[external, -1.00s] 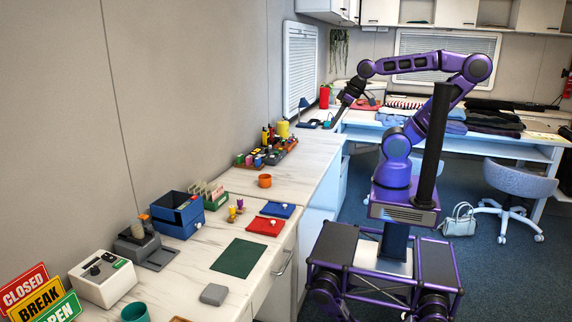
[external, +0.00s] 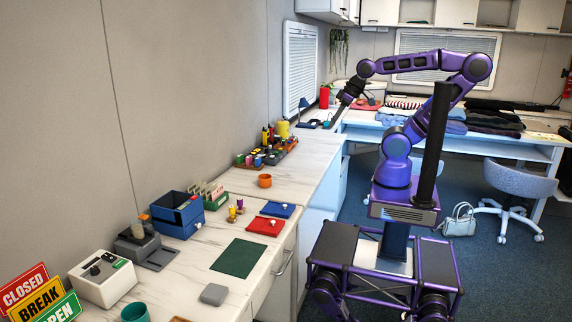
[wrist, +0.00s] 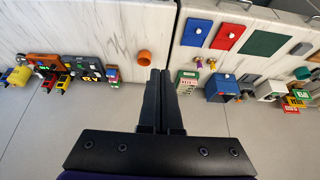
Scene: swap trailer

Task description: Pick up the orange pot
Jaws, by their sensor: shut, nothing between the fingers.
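The orange pot (external: 265,181) is a small open cup. It stands upright on the pale counter (external: 240,183) along the left wall, to the right of the wall and in front of a tray of bottles. In the wrist view the orange pot (wrist: 145,58) lies just beyond and left of my fingertips. My gripper (wrist: 161,72) is shut, its two black fingers together and empty. In the external view my gripper (external: 329,126) hangs at the end of my outstretched arm, pointing down near the counter's far end, apart from the pot.
A tray of bottles (external: 265,158) stands behind the pot. Red (external: 264,226) and blue (external: 278,209) flat pieces, small pegs (external: 236,210), a green mat (external: 238,257) and a blue box (external: 178,214) are nearer. The counter around the pot is mostly clear.

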